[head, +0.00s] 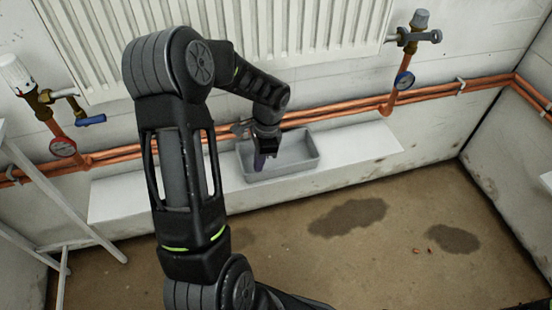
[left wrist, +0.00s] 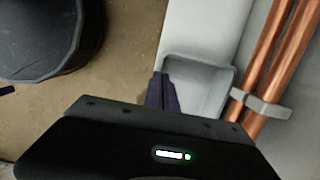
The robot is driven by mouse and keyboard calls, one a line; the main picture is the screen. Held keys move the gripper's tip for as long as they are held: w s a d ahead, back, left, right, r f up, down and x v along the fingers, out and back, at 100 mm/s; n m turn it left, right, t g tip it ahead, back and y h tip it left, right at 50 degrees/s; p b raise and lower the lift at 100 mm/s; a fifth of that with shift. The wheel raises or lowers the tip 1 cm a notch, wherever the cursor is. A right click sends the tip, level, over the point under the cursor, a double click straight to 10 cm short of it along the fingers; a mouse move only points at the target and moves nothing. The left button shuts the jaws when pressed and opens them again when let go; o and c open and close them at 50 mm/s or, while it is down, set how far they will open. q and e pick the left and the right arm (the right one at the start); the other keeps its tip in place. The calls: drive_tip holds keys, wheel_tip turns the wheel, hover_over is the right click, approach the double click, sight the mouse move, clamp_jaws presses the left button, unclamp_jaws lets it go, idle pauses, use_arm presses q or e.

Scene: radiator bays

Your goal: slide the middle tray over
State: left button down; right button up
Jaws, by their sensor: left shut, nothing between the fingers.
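A grey rectangular tray (head: 297,154) sits on a white ledge (head: 365,146) under the radiator in the head view; no other tray shows. My left gripper (head: 261,161) reaches down at the tray's left part, its fingers shut and empty. In the left wrist view, the closed fingers (left wrist: 161,92) overlap the near edge of the tray (left wrist: 200,82). I cannot tell whether they touch it. My left arm hides part of the ledge and wall. My right gripper is not in view.
Copper pipes (head: 345,107) run along the wall just above the tray. The ledge right of the tray is clear. Dark stains (head: 348,217) mark the floor.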

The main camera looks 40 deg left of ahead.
use_arm(q)
drive_tip(key=shift+s+f+b, duration=0.15)
drive_tip(key=shift+f+b, duration=0.2)
drive_tip(key=shift+f, duration=0.45)
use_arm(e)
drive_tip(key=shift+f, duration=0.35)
